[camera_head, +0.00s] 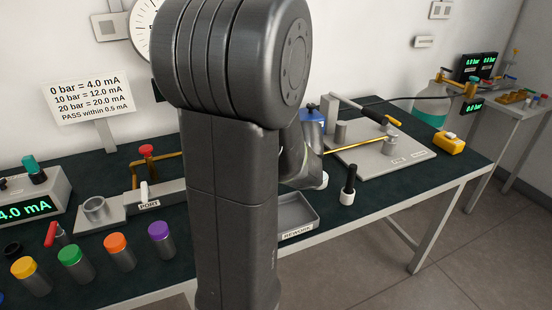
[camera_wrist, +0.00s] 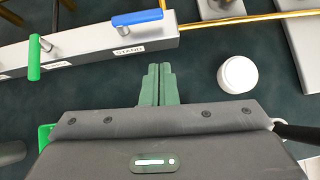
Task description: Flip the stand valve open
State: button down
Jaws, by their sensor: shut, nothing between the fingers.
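The stand valve is on a grey manifold bar (camera_wrist: 85,50) in the wrist view, above a label reading STAND (camera_wrist: 129,51). Its blue lever (camera_wrist: 137,18) lies roughly along the bar, on a metal stem. My gripper (camera_wrist: 158,68) has its green fingers together and empty, just below the bar's right end and apart from the blue lever. A second valve with a green lever (camera_wrist: 34,58) is farther left, its lever lying across the bar. In the head view my arm hides my gripper and the stand valve.
A white round cap (camera_wrist: 237,74) stands right of my fingers. A black rod (camera_wrist: 297,132) lies at the right edge. In the head view, a grey tray (camera_head: 296,213), a black-handled tool (camera_head: 349,184) and several colour-capped cylinders (camera_head: 117,252) stand on the dark bench.

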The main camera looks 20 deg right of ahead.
jog(key=shift+v, duration=1.25)
jog(key=shift+f, duration=0.1)
